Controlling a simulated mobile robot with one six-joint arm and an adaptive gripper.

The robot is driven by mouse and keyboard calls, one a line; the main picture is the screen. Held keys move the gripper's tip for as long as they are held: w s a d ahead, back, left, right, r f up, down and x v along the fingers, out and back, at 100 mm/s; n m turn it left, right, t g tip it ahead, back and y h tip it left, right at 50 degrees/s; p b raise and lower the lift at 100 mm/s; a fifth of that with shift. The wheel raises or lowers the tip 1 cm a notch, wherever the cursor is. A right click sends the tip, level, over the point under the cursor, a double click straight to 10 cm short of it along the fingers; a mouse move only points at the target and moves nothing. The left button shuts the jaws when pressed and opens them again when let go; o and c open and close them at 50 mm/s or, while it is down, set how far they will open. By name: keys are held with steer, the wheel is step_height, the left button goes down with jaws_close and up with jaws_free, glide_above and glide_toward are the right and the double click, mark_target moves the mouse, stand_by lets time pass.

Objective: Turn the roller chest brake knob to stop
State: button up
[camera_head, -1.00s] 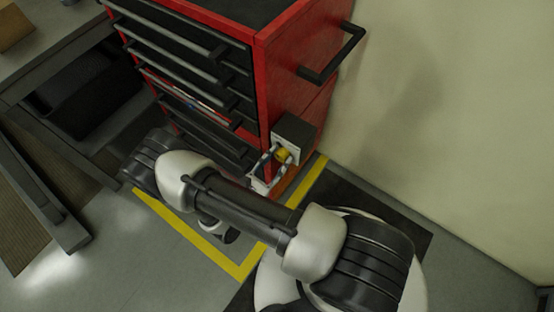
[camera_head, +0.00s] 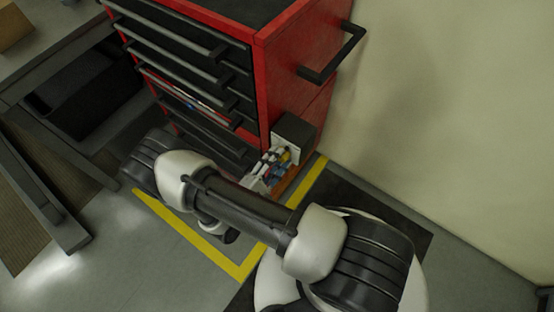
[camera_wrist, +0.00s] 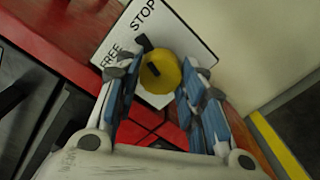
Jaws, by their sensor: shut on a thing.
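The brake knob (camera_wrist: 160,72) is round and yellow with a black pointer bar. It sits on a white plate (camera_wrist: 182,42) marked FREE and STOP. In the wrist view the bar points up and left, between the two words and nearer to STOP. My gripper (camera_wrist: 158,84) is shut on the knob, with one blue-padded finger on each side. The head view shows my gripper (camera_head: 277,165) at the lower side of the red roller chest (camera_head: 283,70), largely covering the knob (camera_head: 286,157).
The chest has black drawers and a black side handle (camera_head: 333,55). A pale wall (camera_head: 450,120) stands to the right. Yellow tape (camera_head: 190,235) marks the floor around the chest. A dark bench (camera_head: 50,160) stands at left.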

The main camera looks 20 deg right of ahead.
steer(key=m, duration=0.5)
steer(key=shift+m, duration=0.3)
stand_by(0.4)
steer(key=o, duration=1.1)
steer(key=shift+a, duration=0.1)
steer(key=v, duration=1.2)
